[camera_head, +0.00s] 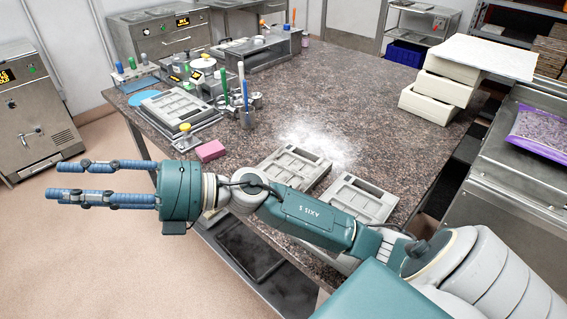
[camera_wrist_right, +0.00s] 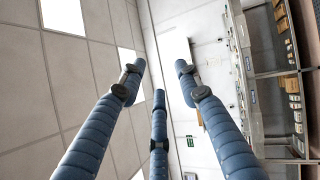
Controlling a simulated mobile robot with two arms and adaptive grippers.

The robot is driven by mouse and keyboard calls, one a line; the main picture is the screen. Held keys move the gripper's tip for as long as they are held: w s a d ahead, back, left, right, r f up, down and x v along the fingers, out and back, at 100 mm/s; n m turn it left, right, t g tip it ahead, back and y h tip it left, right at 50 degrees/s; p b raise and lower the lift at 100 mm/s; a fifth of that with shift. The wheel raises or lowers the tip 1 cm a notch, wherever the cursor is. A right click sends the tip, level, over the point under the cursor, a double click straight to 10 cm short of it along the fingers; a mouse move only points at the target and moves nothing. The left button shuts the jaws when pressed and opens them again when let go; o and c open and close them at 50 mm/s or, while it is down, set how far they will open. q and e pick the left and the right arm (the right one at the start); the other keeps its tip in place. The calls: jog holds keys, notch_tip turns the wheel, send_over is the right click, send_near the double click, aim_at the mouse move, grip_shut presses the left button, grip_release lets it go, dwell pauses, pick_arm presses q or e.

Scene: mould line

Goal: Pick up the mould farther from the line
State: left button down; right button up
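Two grey moulds with rectangular recesses lie flat at the front of the speckled table (camera_head: 370,90) in the head view. One mould (camera_head: 290,160) lies to the left and the other (camera_head: 358,196) to the right; my right arm passes in front and hides parts of both. A similar grey mould-like plate (camera_head: 175,106) lies further left, near the bottles. My right gripper (camera_head: 58,181) points left, beyond the table's left edge, away from the moulds. Its three blue fingers are spread and empty; they also show in the right wrist view (camera_wrist_right: 160,76), against ceiling and wall. My left gripper is not in view.
White powder (camera_head: 316,143) lies behind the front moulds. White stacked boxes (camera_head: 436,97) stand at the right. The table's middle back is clear.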

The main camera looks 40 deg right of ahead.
jog(key=s+d+f+n+g+h, duration=0.1)
jog(key=d+f+n+g+h, duration=0.1)
jog(key=f+n+g+h, duration=0.35)
jog(key=s+d+f+n+g+h, duration=0.1)
jog(key=d+f+n+g+h, duration=0.15)
jog(key=f, duration=0.55)
jog(key=d+f+h, duration=0.2)
jog(key=d+h, duration=0.1)
jog(key=d, duration=0.6)
jog(key=w+d+f+m+h, duration=0.1)
jog(key=d+h, duration=0.3)
jog(key=d, duration=0.4)
jog(key=d+f+h+p, duration=0.1)
jog(key=d+f+h, duration=0.2)
jog(key=d, duration=0.6)
jog(key=shift+w+d+f+m+h, duration=0.15)
jog(key=shift+d+f+m+h, duration=0.15)
jog(key=shift+m+h, duration=0.15)
jog(key=shift+f, duration=0.35)
jog(key=f, duration=0.1)
jog(key=f+p, duration=0.1)
jog(key=f, duration=0.1)
jog(key=f+p, duration=0.1)
jog(key=shift+w+f, duration=0.35)
jog(key=shift+f, duration=0.05)
jog(key=shift+w+f, duration=0.1)
jog(key=shift+f, duration=0.25)
grip_shut()
